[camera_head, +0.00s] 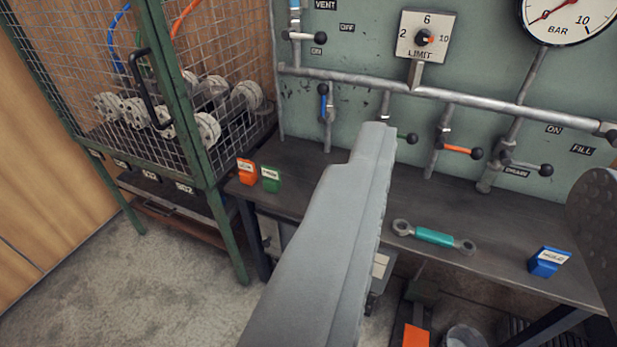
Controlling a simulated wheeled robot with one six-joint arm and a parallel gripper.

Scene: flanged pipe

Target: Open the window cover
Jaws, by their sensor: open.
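Nothing in view is plainly a window cover. A green-framed wire mesh cage (206,150) stands at the left. It has a bar handle (150,88) on its front, and several pale round fittings (208,130) show behind the mesh. I cannot tell whether its front is latched. My gripper (485,165) is open, with nothing between its fingers. Its long grey finger crosses the middle of the view and its dark textured finger is at the right edge. It is in front of the bench and panel, right of the cage. The grey finger hides part of the bench.
A green panel (350,50) carries pipes, several levers, a LIMIT dial (424,38) and a BAR gauge (560,15). The dark bench (490,205) holds a teal double-ended wrench (435,237), and orange, green and blue blocks. Bare floor (170,280) lies at lower left.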

